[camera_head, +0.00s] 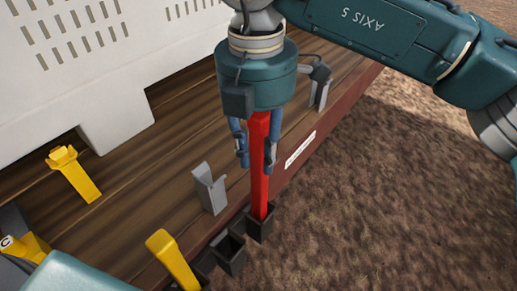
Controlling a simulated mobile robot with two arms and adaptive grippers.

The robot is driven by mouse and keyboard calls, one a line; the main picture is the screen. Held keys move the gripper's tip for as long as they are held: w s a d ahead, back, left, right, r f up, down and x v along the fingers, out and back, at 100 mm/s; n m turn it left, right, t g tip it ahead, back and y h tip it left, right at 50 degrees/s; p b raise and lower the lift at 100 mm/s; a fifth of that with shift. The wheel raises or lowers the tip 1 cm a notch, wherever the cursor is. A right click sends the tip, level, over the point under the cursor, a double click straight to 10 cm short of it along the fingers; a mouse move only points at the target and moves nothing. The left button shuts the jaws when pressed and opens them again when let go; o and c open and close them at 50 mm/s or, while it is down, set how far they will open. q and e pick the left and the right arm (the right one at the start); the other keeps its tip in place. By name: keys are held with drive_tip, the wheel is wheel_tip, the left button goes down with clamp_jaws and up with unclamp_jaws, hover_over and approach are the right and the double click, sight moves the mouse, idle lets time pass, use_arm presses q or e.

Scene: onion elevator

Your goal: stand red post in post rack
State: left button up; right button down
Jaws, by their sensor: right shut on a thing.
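My right gripper (255,165) is shut on the upright red post (260,180), with its blue fingers either side of the post's upper part. The post's lower end is at the mouth of a dark square socket of the post rack (260,229), along the edge of the wooden deck. The lower tip is hidden by the socket's rim, so how deep it sits cannot be told. An adjoining socket (231,255) looks empty. My left gripper is not in view.
A yellow post (171,257) stands tilted in the picture near the rack. Another yellow piece (75,174) is on the deck by a white slotted crate (80,60). A grey bracket (210,188) rises close to the red post. Brown ground lies right of the deck.

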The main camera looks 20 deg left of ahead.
sight(259, 177)
drive_tip(key=shift+f+b, duration=2.9)
drive_tip(key=shift+f, duration=0.35)
drive_tip(key=c, duration=1.4)
unclamp_jaws()
drive_tip(key=shift+o, duration=0.2)
